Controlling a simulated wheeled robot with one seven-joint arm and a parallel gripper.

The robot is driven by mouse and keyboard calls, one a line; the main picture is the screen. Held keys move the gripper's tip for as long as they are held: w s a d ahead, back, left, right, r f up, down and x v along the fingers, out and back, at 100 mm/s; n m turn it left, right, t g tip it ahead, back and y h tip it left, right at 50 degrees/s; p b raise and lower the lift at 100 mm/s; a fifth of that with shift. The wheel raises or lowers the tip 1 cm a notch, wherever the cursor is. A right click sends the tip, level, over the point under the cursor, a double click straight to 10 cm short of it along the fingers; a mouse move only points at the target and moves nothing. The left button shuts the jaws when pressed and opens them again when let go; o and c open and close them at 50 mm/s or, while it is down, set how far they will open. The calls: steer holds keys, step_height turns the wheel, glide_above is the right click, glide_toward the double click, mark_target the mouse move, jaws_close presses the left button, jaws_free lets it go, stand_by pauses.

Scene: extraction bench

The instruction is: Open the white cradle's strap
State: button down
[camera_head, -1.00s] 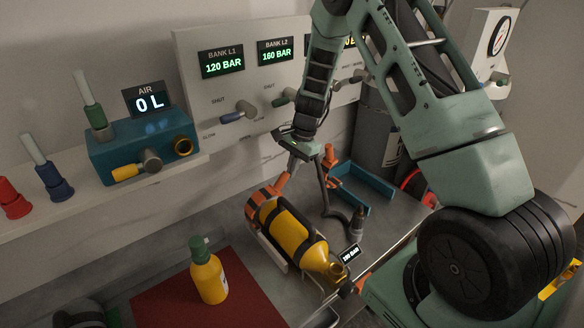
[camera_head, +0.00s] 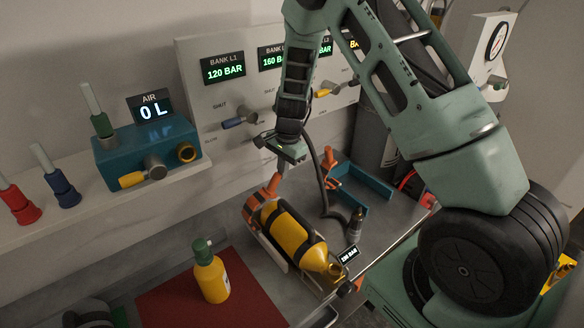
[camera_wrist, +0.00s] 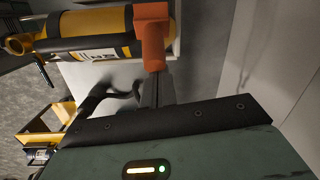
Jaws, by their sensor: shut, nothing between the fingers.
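The white cradle (camera_head: 268,252) lies on the grey bench and holds a yellow cylinder (camera_head: 315,257) with a black sleeve. The orange strap (camera_head: 251,208) is at the cylinder's far-left end, with an upright orange part (camera_head: 272,186) beside my gripper. In the wrist view the orange strap (camera_wrist: 152,38) crosses the cylinder (camera_wrist: 85,42). My gripper (camera_head: 281,170) points down with its fingers shut and empty. In the wrist view its fingertips (camera_wrist: 156,78) are at the lower end of the orange part; whether they touch it I cannot tell.
A blue cradle (camera_head: 372,190) with an orange upright stands behind to the right, and a black hose (camera_head: 322,190) runs close behind my gripper. The valve panel (camera_head: 215,100) rises at the back. A yellow bottle (camera_head: 212,280) stands on a red mat (camera_head: 165,302).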

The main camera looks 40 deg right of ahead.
steer(key=a+r, duration=0.1)
steer(key=a, duration=0.2)
steer(key=a+r+p, duration=0.1)
steer(key=a, duration=0.2)
steer(key=a+r+p, duration=0.1)
steer(key=a, duration=0.2)
steer(key=shift+s, duration=0.2)
steer(key=shift+a+f+p, duration=0.1)
steer(key=shift+a+p, duration=0.2)
steer(key=shift+a, duration=0.8)
